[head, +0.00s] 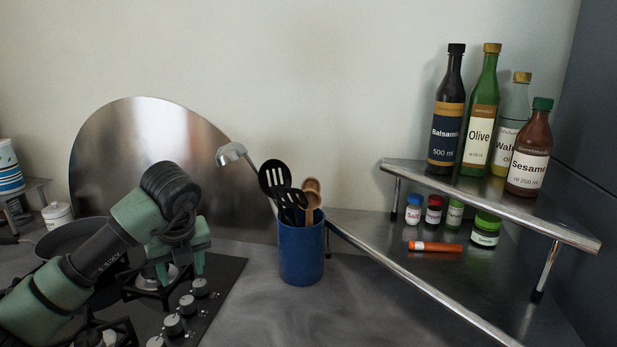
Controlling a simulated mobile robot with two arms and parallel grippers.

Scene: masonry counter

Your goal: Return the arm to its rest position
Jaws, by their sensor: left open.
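My left arm comes in from the lower left over the stove. Its left gripper (180,268) points down above the cooktop, near the row of stove knobs. Its green fingers are apart, and I see nothing held between them. The wrist partly hides the pan and the burner grates behind it. My right gripper is not in view.
A blue crock (301,255) with utensils stands right of the stove (228,275). A corner shelf (400,170) holds several bottles, with small jars and an orange tube (435,247) below. A dark pan (75,240) sits behind my arm. The counter (290,315) front is clear.

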